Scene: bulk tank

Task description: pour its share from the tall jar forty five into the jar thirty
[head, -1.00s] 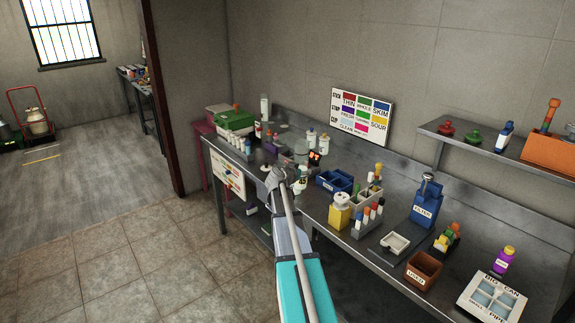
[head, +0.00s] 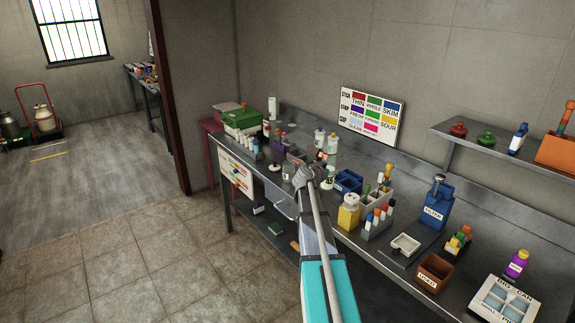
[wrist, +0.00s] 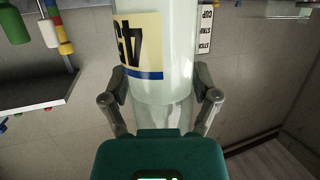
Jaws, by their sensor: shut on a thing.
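The tall jar forty five (wrist: 155,50) is pale and translucent, with a cream label marked 45 and a blue band. It fills the middle of the wrist view. My gripper (wrist: 162,88) is shut on it, one finger on each side of the glass. Several small jars and bottles stand left of and behind my gripper; I cannot tell which is the jar thirty.
The long metal bench (head: 395,262) is crowded. A green box (head: 241,121) stands at the far left end.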

